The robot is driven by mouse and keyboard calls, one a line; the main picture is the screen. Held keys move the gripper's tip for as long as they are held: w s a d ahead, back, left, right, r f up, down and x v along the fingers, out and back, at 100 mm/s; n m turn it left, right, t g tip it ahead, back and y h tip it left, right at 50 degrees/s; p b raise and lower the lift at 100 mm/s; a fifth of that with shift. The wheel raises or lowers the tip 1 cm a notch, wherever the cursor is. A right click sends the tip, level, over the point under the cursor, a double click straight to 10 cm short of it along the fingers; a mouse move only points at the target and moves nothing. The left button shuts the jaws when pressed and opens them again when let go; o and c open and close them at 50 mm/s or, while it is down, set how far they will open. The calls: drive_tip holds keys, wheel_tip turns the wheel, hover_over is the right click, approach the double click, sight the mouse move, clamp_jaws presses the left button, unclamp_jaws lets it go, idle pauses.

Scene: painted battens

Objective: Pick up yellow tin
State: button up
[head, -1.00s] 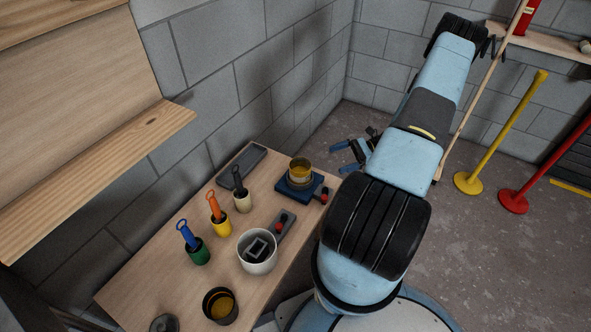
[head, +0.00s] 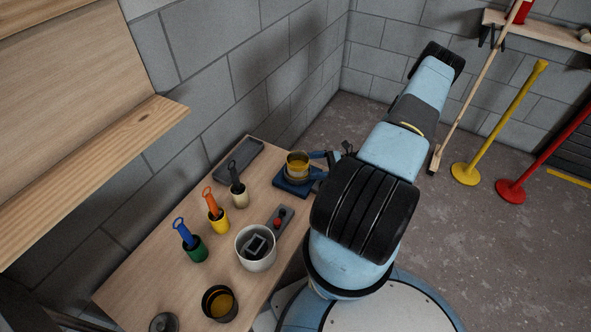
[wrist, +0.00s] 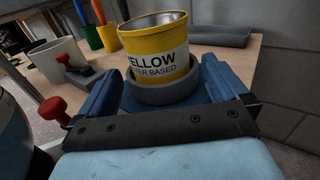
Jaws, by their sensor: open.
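The yellow tin (head: 297,161) stands upright in a grey ring on a blue base (head: 291,187) at the table's right edge. In the wrist view the tin (wrist: 157,55) shows its yellow side and a white label with "YELLOW" lettering. The grey ring (wrist: 163,93) surrounds its foot. My gripper (head: 319,165) is open beside the tin, on its right in the head view. In the wrist view the blue fingers of my gripper (wrist: 160,78) lie one to each side of the tin and ring. I cannot tell whether either finger touches.
On the table (head: 150,265) stand green (head: 195,250), yellow (head: 217,226) and cream (head: 239,200) pots with handled tools, a white bucket (head: 256,262), a dark tin (head: 220,305) and a grey tray (head: 239,161). A red knob (head: 279,222) is near the edge.

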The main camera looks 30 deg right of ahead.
drive_tip(key=shift+r+x, duration=0.2)
drive_tip(key=shift+x, duration=2.95)
drive_tip(key=shift+s, duration=0.1)
drive_tip(key=c, duration=1.1)
drive_tip(key=shift+r, duration=0.2)
